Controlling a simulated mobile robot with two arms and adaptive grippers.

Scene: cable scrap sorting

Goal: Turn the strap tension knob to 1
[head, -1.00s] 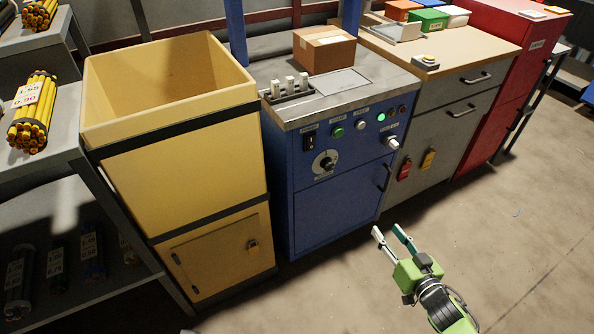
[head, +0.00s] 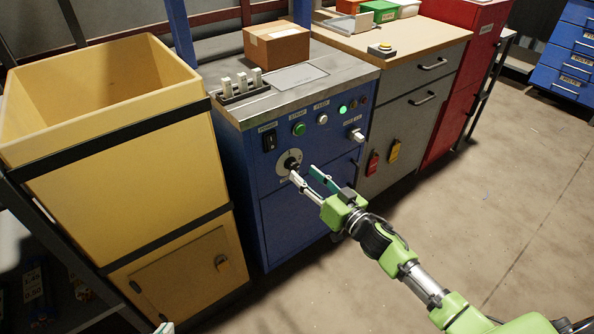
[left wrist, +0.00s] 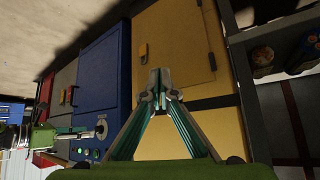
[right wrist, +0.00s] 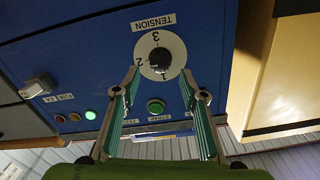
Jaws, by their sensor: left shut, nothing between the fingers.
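The tension knob (head: 292,163) is a dark round knob on a white dial on the blue machine's front. In the right wrist view the knob (right wrist: 161,58) sits on its dial with the numbers 3 and 2 readable, under the upside-down label TENSION (right wrist: 154,22). Which number it points at is not clear. My right gripper (right wrist: 161,72) is open, its fingertips spread on either side of the lower dial; contact is not visible. In the head view this gripper (head: 302,172) is in front of the dial. My left gripper (left wrist: 160,80) is shut and empty, with only its tip (head: 165,328) at the head view's bottom edge.
Open floor lies in front.

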